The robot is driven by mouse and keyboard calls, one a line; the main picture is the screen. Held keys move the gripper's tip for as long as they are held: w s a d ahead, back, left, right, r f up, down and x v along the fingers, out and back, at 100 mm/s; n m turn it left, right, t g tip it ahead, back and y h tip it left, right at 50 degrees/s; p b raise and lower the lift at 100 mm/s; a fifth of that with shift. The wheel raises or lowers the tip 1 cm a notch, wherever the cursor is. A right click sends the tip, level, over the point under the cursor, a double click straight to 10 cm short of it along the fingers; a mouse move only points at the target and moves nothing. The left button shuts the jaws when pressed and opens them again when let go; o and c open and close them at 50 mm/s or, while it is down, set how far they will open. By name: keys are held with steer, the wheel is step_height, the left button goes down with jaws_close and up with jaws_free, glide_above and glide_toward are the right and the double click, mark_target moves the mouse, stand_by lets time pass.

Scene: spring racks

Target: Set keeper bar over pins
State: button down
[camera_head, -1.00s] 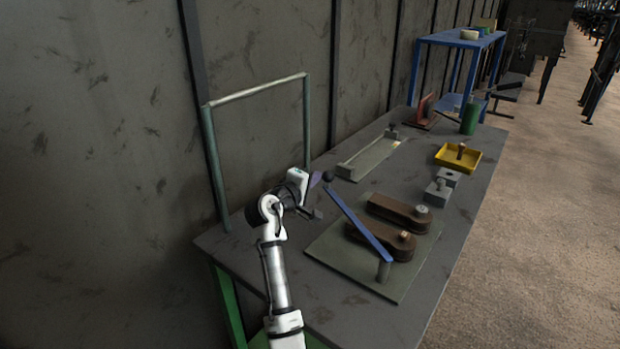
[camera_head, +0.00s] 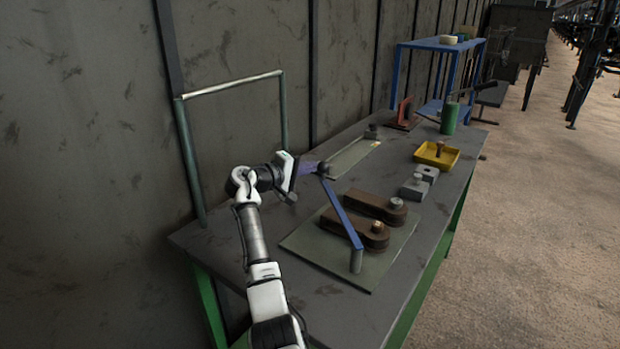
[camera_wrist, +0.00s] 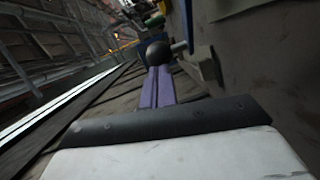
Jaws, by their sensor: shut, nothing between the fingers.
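The blue keeper bar (camera_head: 344,219) slants from a grey post (camera_head: 356,262) at the near side of a flat plate to a black ball knob (camera_head: 322,168) at its far end. In the head view it crosses in front of the nearer of two brown arms. Each arm has a round metal pin, a near pin (camera_head: 377,227) and a far pin (camera_head: 396,203), both right of the bar. My gripper (camera_head: 313,168) is shut and empty, its purple fingers at the knob's left. In the wrist view the knob (camera_wrist: 158,52) is just beyond the fingertips (camera_wrist: 158,70); contact is unclear.
Grey blocks (camera_head: 413,188) and a yellow tray (camera_head: 437,154) stand farther back on the dark table (camera_head: 345,300). A pale flat fixture (camera_head: 352,160) lies behind the knob. A green frame (camera_head: 189,160) stands at the left by the wall. The table's near right is clear.

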steer(key=d+m+g+h+b, duration=0.2)
steer(key=d+m+g, duration=0.3)
steer(key=d, duration=1.8)
steer(key=shift+w+d+g+h, duration=0.15)
steer(key=shift+w+g+h, duration=0.25)
steer(key=shift+g+h, duration=0.45)
